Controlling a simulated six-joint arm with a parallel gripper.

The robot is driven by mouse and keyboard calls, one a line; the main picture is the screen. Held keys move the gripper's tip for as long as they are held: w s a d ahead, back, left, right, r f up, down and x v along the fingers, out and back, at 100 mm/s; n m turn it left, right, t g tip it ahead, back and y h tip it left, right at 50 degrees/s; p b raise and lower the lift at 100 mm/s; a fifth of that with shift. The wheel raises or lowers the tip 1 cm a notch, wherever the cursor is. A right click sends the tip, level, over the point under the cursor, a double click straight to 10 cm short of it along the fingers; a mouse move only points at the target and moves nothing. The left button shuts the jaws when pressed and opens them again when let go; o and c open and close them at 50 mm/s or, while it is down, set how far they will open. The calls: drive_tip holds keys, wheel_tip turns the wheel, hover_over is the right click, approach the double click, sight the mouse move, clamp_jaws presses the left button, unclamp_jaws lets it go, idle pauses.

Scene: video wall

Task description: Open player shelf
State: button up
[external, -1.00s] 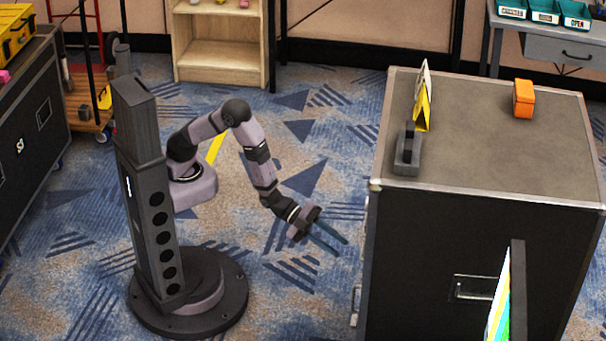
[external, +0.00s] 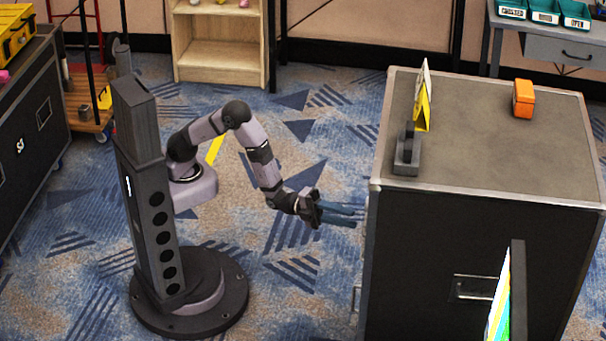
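A large black flight case (external: 490,245) with metal edges and a grey top stands at the right. No player shelf can be made out; the case's left side, facing my arm, is almost edge-on and mostly hidden from this camera. My gripper (external: 358,215) is just left of that side, below the top edge, with its fingers pointing right toward the case. The two fingers appear apart with nothing between them. Whether the tips touch the case cannot be told. A metal fitting (external: 356,299) shows low on the case's left edge.
On the case top are a dark grey block (external: 407,158), a yellow-and-white folded sign (external: 423,100) and an orange box (external: 523,99). A screen panel (external: 510,295) stands at the front right. The carpet between my base and the case is clear.

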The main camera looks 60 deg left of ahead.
drive_tip(key=shift+b+x, duration=0.3)
drive_tip(key=shift+x, duration=2.25)
drive_tip(key=shift+c, duration=0.3)
clamp_jaws()
